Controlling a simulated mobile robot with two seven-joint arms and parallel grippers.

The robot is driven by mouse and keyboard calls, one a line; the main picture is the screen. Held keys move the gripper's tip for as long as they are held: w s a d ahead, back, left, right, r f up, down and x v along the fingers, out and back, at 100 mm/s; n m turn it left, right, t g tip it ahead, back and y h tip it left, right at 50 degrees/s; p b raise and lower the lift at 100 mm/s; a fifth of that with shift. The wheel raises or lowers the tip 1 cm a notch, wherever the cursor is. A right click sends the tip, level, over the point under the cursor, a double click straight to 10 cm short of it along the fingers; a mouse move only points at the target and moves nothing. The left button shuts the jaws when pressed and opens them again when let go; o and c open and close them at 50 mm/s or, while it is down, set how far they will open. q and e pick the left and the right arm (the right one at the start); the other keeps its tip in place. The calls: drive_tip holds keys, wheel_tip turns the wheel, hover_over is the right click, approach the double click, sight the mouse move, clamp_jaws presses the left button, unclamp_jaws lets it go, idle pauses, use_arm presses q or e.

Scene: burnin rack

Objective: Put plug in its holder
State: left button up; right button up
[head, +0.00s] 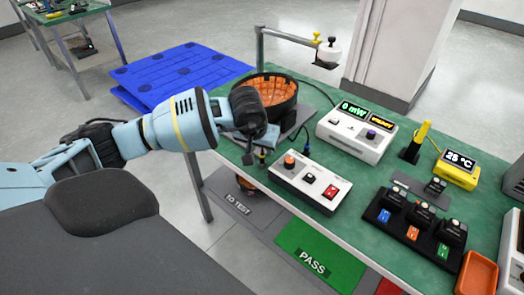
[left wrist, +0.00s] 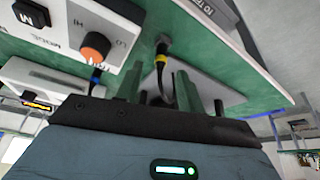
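A small black plug with a yellow band (left wrist: 162,48) shows in the left wrist view, beside the white control box, with its thin cable running down between my fingers. In the head view, the yellow-banded plug (head: 262,156) is close beside my left gripper (head: 248,160). That gripper points down at the table's left edge. In the left wrist view, its fingers (left wrist: 158,90) stand apart, and I see no grip on the plug body. A blue-banded connector (left wrist: 95,78) sits by the box. I cannot make out for sure which part is the plug's holder. My right gripper is out of view.
The green table (head: 345,180) carries the white control box (head: 310,182), a power meter (head: 355,133), an orange-lined round basket (head: 270,90), a yellow probe in a black stand (head: 415,145) and a black rack (head: 420,222). A post (head: 261,50) rises behind the basket.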

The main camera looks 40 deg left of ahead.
use_arm(q)
drive_tip(key=shift+v, duration=2.3)
drive_tip(key=shift+f, duration=0.1)
